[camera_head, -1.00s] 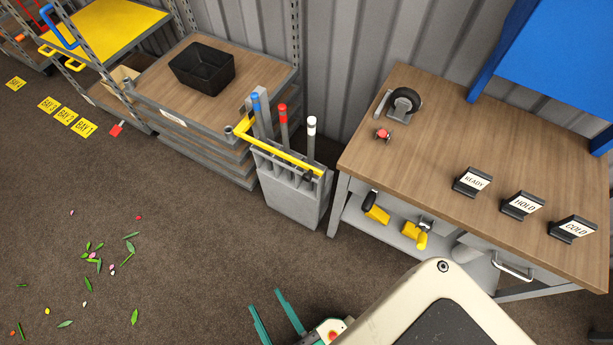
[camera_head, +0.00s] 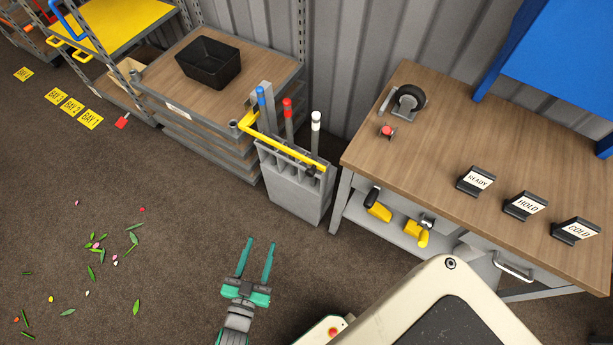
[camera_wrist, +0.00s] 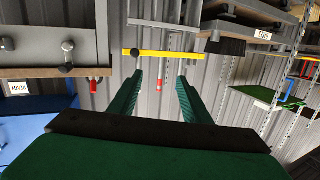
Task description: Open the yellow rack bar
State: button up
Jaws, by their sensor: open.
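The yellow rack bar (camera_head: 285,148) lies across the front top of a grey rack (camera_head: 290,185), running from a post by the shelf at its left to a dark knob at its right end. Behind it stand handles with blue, red and white tops. In the wrist view the yellow bar (camera_wrist: 170,54) crosses ahead of my fingers. My gripper (camera_head: 258,246) is open and empty, low in front of the rack and apart from the bar, with its green fingers pointing towards it. In the wrist view my gripper (camera_wrist: 160,80) frames a red-topped handle (camera_wrist: 158,85) farther off.
A wooden workbench (camera_head: 430,130) with READY, HOLD and COLD signs stands at the right. A shelf with a black bin (camera_head: 208,62) stands left of the rack.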

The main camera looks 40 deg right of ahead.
jog(key=w+d+f+m+g+h, duration=0.1)
jog(key=w+d+m+g+h, duration=0.1)
jog(key=w+d, duration=0.4)
jog(key=m+g+h, duration=0.1)
jog(key=g+h, duration=0.1)
send_near(309, 174)
jog(key=x, duration=0.8)
jog(key=shift+w+d+f, duration=0.1)
jog(key=shift+w+d, duration=0.2)
grip_shut()
